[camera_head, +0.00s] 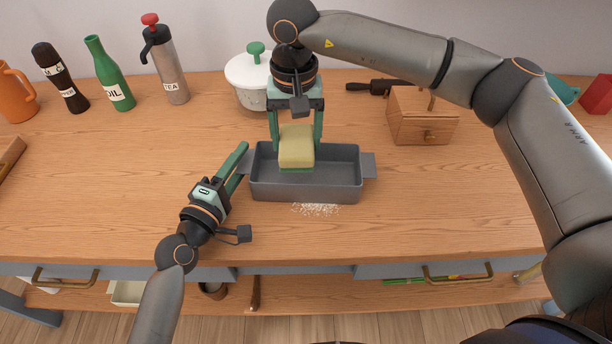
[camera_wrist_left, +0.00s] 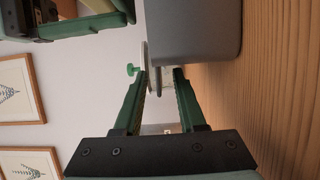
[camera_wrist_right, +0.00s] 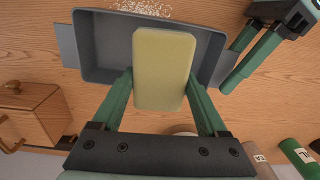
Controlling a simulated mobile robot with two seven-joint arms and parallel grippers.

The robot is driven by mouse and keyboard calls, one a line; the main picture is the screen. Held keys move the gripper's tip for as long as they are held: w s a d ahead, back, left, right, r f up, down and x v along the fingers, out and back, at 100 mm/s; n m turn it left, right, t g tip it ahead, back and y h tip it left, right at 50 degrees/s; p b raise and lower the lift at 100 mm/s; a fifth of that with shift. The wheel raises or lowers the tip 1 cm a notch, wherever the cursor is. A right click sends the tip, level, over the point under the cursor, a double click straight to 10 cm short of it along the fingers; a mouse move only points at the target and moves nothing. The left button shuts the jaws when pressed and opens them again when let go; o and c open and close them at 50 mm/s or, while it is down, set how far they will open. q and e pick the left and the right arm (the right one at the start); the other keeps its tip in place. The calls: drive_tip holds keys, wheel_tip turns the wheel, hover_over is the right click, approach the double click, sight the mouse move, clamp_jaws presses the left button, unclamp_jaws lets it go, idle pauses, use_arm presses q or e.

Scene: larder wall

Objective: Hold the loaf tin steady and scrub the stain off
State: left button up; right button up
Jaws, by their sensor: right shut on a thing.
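The grey loaf tin (camera_head: 327,193) sits on the wooden counter with a flat handle at each end. My right gripper (camera_head: 297,150) is shut on a yellow sponge (camera_head: 296,143) with a green underside. The sponge is over the tin's left half, low at its opening; I cannot tell if it touches the floor. The right wrist view shows the sponge (camera_wrist_right: 164,68) between both fingers. My left gripper (camera_head: 240,163) is open at the tin's left handle; in the left wrist view its fingers (camera_wrist_left: 161,78) stand apart beside the tin (camera_wrist_left: 195,30). No stain shows; the sponge hides part of the inside.
White grains (camera_head: 316,209) lie on the counter in front of the tin. Behind it stand a white pot (camera_head: 250,80) with a green knob and a wooden box (camera_head: 422,117). Bottles (camera_head: 115,80) and a tea flask (camera_head: 168,70) stand at the back left. The front right counter is clear.

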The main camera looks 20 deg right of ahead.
use_arm(q)
drive_tip(key=v, duration=1.2)
drive_tip(key=shift+a, duration=0.15)
use_arm(e)
drive_tip(key=shift+s, duration=0.1)
